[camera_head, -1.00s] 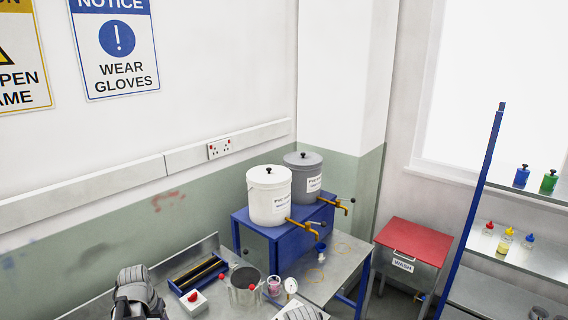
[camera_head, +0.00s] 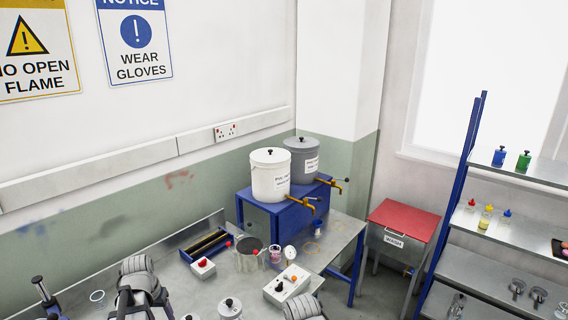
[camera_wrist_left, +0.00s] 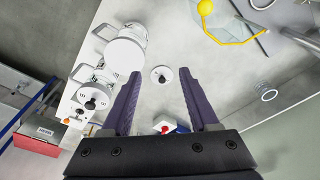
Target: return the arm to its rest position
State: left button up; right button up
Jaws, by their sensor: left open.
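My left gripper (camera_wrist_left: 160,74) is open in the left wrist view, its two purple fingers spread apart with nothing held between them. Beyond the fingertips, a small white disc with a dark knob (camera_wrist_left: 161,76) sits on the metal bench, apart from the fingers. In the head view a grey arm link of mine (camera_head: 140,290) rises at the lower left, and another (camera_head: 305,307) shows at the bottom edge. Neither gripper shows in the head view. My right gripper is out of sight.
White (camera_head: 270,178) and grey (camera_head: 303,158) tanks stand on a blue stand. A red-topped wash bin (camera_head: 403,219) and shelving (camera_head: 495,235) are at right.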

pick_arm(q)
jog(key=s+d+f+m+b, duration=0.1)
jog(key=s+d+f+b, duration=0.2)
jog(key=d, duration=0.7)
jog(key=s+d+f+m+g+b, duration=0.1)
jog(key=s+d+f+b, duration=0.3)
jog(key=d, duration=0.6)
jog(key=s+d+f+m+g+y+b, duration=0.1)
jog(key=s+d+f+m+b, duration=0.1)
jog(key=s+d+f+b, duration=0.2)
jog(key=s+d+f, duration=0.1)
jog(key=s+d, duration=0.2)
jog(key=d, duration=0.2)
jog(key=shift+d+m, duration=0.3)
jog(key=shift+d, duration=0.1)
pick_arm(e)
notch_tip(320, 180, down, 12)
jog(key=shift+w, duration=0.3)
